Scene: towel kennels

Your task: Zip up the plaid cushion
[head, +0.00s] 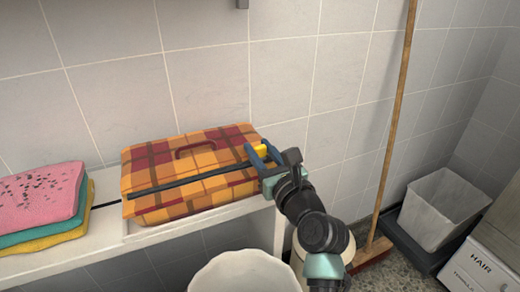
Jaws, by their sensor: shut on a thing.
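The plaid cushion (182,164) is orange, yellow and dark red and lies on a white shelf in the head view. A dark red handle (195,148) is on its top. A black zip (190,184) runs along the cushion's front upper edge, from its left side to near its right end. My gripper (262,154) is at the right end of this zip, shut on a small yellow piece (261,150) that looks like the zip pull. The blue fingers partly hide the pull and the cushion's right corner.
Folded pink, teal and yellow towels (42,200) lie left of the cushion on the shelf (110,232). A white bin (245,272) stands below in front. A broom (395,120) leans on the tiled wall at right, near a grey bin (440,212) and a box marked HAIR (482,262).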

